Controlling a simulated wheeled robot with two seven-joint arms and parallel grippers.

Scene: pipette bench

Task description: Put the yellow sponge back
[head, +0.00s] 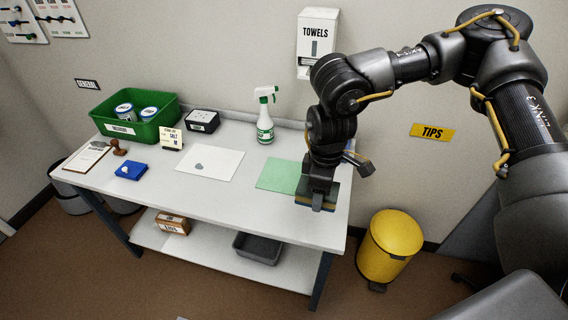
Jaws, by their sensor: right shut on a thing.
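My right gripper (318,196) comes down from the upper right over the right end of the white table (225,222). The fingers hide much of the sponge. It is at or just above the tabletop, beside the right edge of a green mat (279,176); I cannot tell whether it touches the table. My left gripper is not in view.
A spray bottle (265,120) stands behind the green mat. A white sheet with a grey spot (222,163), a blue pad (131,170), a stamp (118,148) and a green bin with cans (166,124) are further left. A grey tray (258,248) is on the lower shelf.

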